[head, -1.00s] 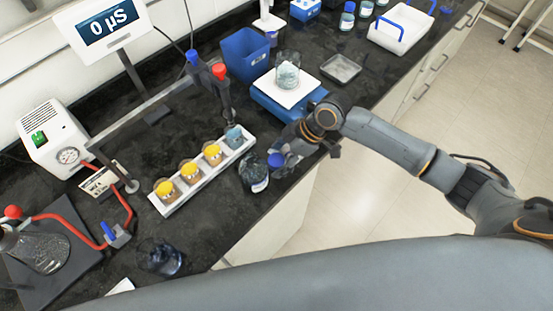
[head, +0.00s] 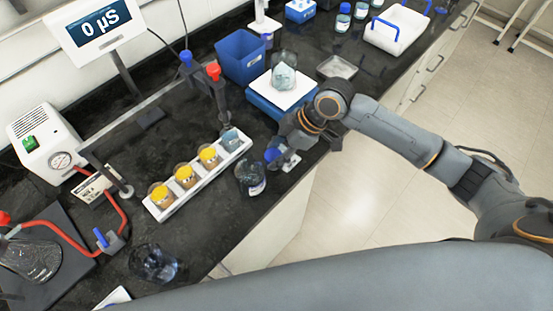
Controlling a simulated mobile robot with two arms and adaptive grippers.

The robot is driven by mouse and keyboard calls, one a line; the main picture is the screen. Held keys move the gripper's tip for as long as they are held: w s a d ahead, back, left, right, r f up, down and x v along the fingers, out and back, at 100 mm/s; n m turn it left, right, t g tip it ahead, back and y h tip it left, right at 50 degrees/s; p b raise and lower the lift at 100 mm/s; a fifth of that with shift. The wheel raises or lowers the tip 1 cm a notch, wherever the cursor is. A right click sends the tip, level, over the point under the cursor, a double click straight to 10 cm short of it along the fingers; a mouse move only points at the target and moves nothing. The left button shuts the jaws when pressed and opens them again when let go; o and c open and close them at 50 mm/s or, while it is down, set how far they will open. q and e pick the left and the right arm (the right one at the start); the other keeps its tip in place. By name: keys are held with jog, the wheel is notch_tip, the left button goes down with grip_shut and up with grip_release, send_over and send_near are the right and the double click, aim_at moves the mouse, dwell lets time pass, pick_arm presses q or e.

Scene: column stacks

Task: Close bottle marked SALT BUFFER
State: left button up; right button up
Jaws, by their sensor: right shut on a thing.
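A dark glass bottle (head: 250,178) with a white label stands near the front edge of the bench. Its label is too small to read, and no cap shows on its top. My right gripper (head: 283,152) is shut on a blue cap (head: 272,155), held just to the right of and above the bottle's mouth, apart from it as far as I can tell. The fingertips are partly hidden by the wrist. My left gripper is not in view.
A white rack (head: 232,152) with several cups stands left of the bottle. A blue balance (head: 268,102) with a beaker (head: 284,75) is behind my right gripper. The bench's front edge is close to the bottle.

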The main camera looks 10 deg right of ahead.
jog(key=s+r+b, duration=0.1)
jog(key=s+r, duration=0.3)
jog(key=s, duration=0.3)
jog(key=s+a+r+b, duration=0.1)
jog(key=s+r, duration=0.4)
jog(key=s, duration=0.1)
jog(key=shift+s+a+r+b, duration=0.15)
jog(key=shift+s+a+b, duration=0.05)
jog(key=shift+s+b, duration=0.15)
jog(key=w+d+r+m+t+h+b, duration=0.1)
jog(key=w+d+m+t+h, duration=0.3)
jog(key=w+d+m, duration=0.6)
jog(key=w+m+h, duration=0.1)
jog(key=w+m, duration=0.2)
jog(key=m, duration=0.2)
jog(key=shift+w+d+r+m+t+h, duration=0.15)
jog(key=shift+d+r+m+t+h, duration=0.15)
jog(key=shift+m+t+h, duration=0.1)
